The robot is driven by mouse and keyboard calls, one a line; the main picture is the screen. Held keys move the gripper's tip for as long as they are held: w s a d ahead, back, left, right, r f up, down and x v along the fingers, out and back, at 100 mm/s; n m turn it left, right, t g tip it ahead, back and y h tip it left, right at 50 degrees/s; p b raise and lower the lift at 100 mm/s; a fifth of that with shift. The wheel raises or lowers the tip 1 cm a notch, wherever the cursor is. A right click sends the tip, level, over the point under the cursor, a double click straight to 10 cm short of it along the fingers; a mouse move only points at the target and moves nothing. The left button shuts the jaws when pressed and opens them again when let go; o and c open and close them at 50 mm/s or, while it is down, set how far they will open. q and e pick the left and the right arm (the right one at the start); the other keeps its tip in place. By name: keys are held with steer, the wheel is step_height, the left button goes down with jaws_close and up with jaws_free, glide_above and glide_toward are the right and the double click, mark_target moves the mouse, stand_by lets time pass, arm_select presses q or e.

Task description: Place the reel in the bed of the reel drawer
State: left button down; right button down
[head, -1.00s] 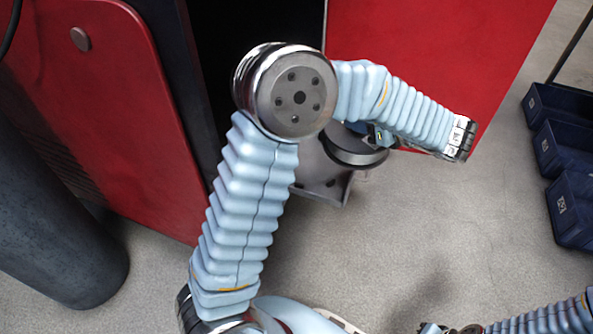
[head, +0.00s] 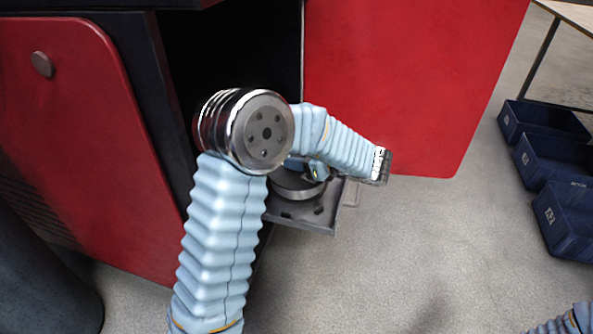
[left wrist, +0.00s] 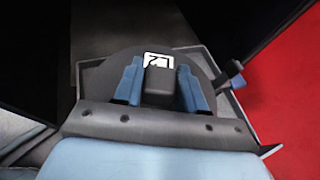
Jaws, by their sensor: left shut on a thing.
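The reel (head: 297,187) is a dark grey round disc. In the left wrist view the reel (left wrist: 207,68) carries a white label and a dark block at its middle. My left gripper (left wrist: 160,88) is shut on this block with its two blue fingers. In the head view my left gripper is mostly hidden behind my arm. The reel drawer (head: 325,219) is a grey metal tray sticking out of the cabinet. Its rim (left wrist: 90,62) shows around the reel, which is over the bed; I cannot tell whether they touch. My right gripper is out of view.
The red and black cabinet (head: 85,130) stands around the drawer, with a red panel (head: 400,80) on the right. Several dark blue bins (head: 545,160) are at the right edge. A dark cylinder (head: 40,270) is at the lower left. Grey floor between is clear.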

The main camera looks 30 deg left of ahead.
arm_select(q)
steer(key=shift+a+f, duration=0.3)
steer(key=shift+w+a+f+b, duration=0.1)
steer(key=shift+f+b, duration=0.25)
steer(key=shift+f, duration=1.3)
steer(key=shift+f, duration=0.15)
steer(key=c, duration=0.6)
jaws_free()
steer(key=shift+c, duration=0.2)
steer(key=shift+r, duration=0.3)
steer(key=p+v, duration=0.1)
steer(key=v, duration=1.1)
